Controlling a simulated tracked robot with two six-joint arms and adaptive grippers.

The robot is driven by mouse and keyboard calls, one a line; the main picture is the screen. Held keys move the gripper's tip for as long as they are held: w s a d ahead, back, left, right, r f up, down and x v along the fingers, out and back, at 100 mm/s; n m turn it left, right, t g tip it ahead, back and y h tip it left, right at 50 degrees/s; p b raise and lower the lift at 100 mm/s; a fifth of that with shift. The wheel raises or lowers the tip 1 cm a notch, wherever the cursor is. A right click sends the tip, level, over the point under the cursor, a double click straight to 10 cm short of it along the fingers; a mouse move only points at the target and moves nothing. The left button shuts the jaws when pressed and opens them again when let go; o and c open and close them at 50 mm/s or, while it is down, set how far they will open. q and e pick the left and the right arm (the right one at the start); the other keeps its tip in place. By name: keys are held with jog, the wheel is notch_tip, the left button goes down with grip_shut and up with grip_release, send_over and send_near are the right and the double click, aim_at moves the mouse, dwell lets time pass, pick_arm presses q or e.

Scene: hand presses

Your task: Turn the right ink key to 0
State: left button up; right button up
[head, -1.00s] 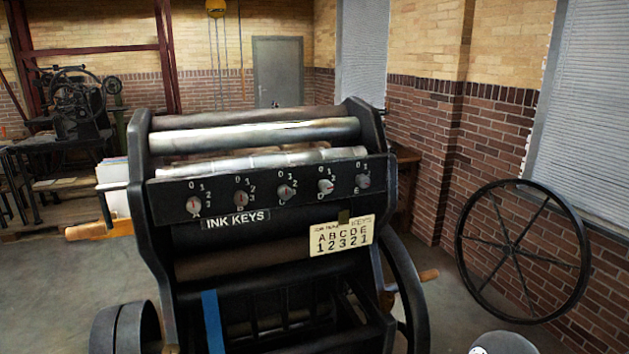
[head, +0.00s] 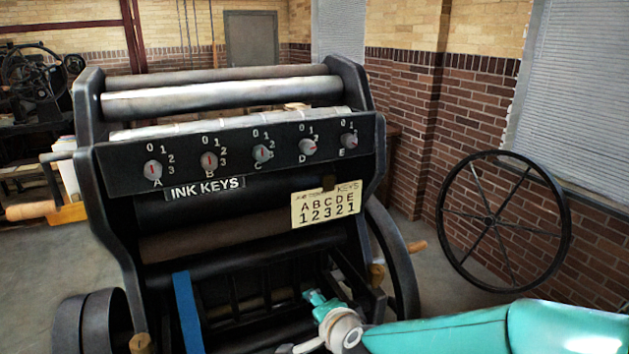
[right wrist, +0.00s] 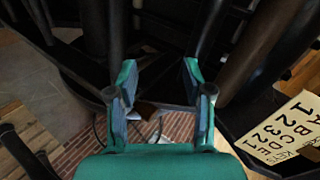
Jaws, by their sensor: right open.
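The black ink key panel (head: 180,180) runs across the press, with grey knobs A to E, each with a red mark and a printed dial. The rightmost knob, E (head: 348,141), is at the panel's right end; its exact setting is too small to read. My right gripper (head: 318,299) is low in front of the press, below the panel and card, apart from the knobs. In the right wrist view my right gripper (right wrist: 160,75) has its two teal fingers spread with nothing between them. My left gripper is in neither current view.
A cream card (head: 326,207) reading ABCDE over 12321 hangs below the panel; it also shows in the right wrist view (right wrist: 285,130). A black side wheel (head: 392,260) flanks the press on the right. A large spoked wheel (head: 500,222) leans at the brick wall.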

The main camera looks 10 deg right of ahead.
notch_tip(320, 180, up, 17)
jog(key=s+m+t+b, duration=0.2)
jog(key=s+m+t, duration=0.15)
jog(key=m, duration=0.25)
jog(key=m+t+y+b, duration=0.1)
jog(key=m+t+b, duration=0.15)
jog(key=m, duration=0.45)
send_near(309, 149)
jog(key=w, duration=0.3)
jog(key=w+p, duration=0.1)
jog(key=w, duration=0.2)
jog(key=w+a, duration=0.1)
jog(key=w, duration=0.2)
jog(key=shift+w+a+f, duration=0.1)
jog(key=shift+w+f, duration=0.05)
jog(key=shift+w, duration=0.05)
